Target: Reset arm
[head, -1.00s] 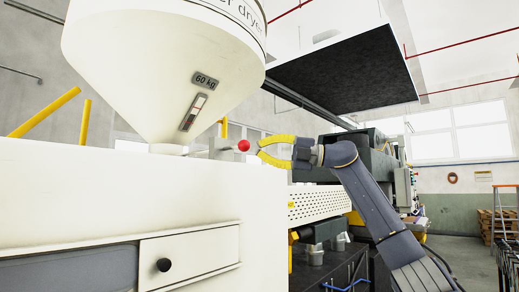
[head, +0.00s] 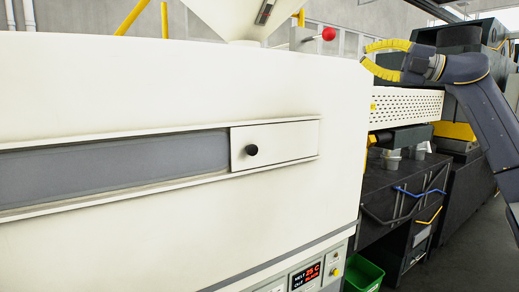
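My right gripper (head: 366,55) is at the upper right, its arm coming in from the right edge. Its two yellow curved fingers are spread apart, with nothing between them. A lever with a red ball knob (head: 328,34) is just left of and above the fingertips. The fingers are not touching it in the picture. My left gripper is not in view.
A large white machine body (head: 180,75) fills the left and middle, with a sliding panel (head: 290,140) bearing a black knob (head: 252,150). Below are a lit display (head: 306,274) and a green bin (head: 363,276). Dark machinery (head: 465,180) stands behind the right arm.

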